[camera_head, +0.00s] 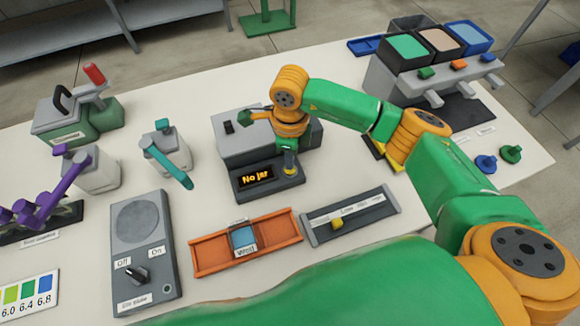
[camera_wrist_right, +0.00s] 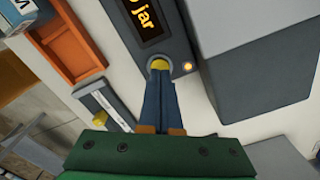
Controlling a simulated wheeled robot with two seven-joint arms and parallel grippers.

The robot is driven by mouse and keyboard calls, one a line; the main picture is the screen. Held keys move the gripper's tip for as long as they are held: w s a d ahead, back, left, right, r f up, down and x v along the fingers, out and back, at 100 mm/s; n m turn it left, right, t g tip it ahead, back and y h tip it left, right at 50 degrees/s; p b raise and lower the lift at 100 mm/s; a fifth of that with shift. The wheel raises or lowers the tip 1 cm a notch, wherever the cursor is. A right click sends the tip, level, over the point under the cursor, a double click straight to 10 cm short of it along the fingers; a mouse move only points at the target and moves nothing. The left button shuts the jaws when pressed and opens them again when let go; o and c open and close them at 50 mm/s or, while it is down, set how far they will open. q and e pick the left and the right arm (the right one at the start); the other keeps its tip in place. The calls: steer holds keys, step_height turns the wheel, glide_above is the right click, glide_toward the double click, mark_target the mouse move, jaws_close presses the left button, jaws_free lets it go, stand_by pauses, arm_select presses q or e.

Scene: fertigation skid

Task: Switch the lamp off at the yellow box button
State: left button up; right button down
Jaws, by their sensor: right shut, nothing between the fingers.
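A grey machine (camera_head: 270,182) in the middle of the table has a display reading "No jar" and a round yellow button in a grey collar (camera_head: 290,171). My right gripper (camera_head: 291,158) reaches down over this button, shut and empty. In the right wrist view its fingertips (camera_wrist_right: 160,72) lie at the yellow button (camera_wrist_right: 159,64); I cannot tell whether they press it. A small orange light (camera_wrist_right: 187,67) glows beside the button. A yellow box (camera_head: 373,148) is mostly hidden under my right arm, and no button shows on it. My left gripper is not in view.
A grey panel with an Off/On knob (camera_head: 136,274) stands at front left. An orange tray (camera_head: 270,256) and a slider with a yellow knob (camera_head: 337,223) lie in front of the machine. A dispenser with coloured bins (camera_head: 440,76) stands at back right.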

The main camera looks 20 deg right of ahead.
steer(key=shift+f+b, duration=0.85)
steer(key=shift+f, duration=0.05)
stand_by(0.7)
step_height(320, 180, up, 7)
steer(key=p, duration=0.4)
steer(key=shift+p, duration=0.4)
